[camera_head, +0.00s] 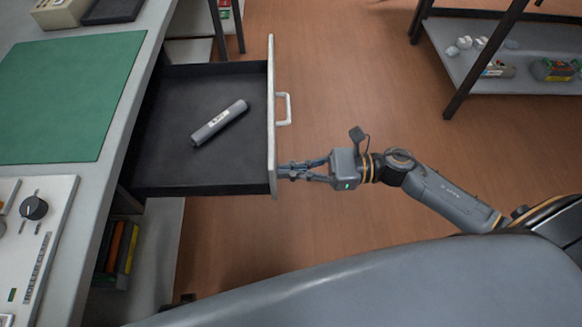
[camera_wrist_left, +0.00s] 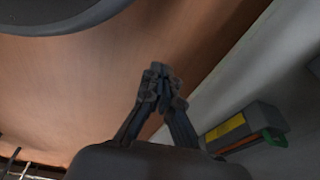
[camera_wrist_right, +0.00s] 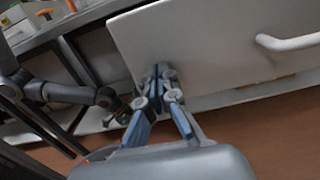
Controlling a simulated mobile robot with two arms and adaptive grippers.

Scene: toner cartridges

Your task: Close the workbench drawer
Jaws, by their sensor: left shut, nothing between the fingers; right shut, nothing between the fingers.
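The workbench drawer (camera_head: 160,120) stands open to the right of the workbench. A grey toner cartridge (camera_head: 219,123) lies inside it on the black bottom. The white drawer front (camera_head: 271,80) carries a white handle (camera_head: 284,109). My right gripper (camera_head: 281,171) is shut and empty, its fingertips at the outer face of the drawer front, near its lower end and below the handle. In the right wrist view the fingertips (camera_wrist_right: 160,70) overlap the panel (camera_wrist_right: 190,50), with the handle (camera_wrist_right: 290,41) to the right. My left gripper (camera_wrist_left: 160,72) is shut and empty in the left wrist view.
The workbench has a green mat (camera_head: 70,95) and a panel with a black knob (camera_head: 34,207). Coloured binders (camera_head: 117,247) sit on a shelf below the drawer. A dark-framed rack (camera_head: 500,60) stands at the upper right. The wooden floor (camera_head: 340,80) between is clear.

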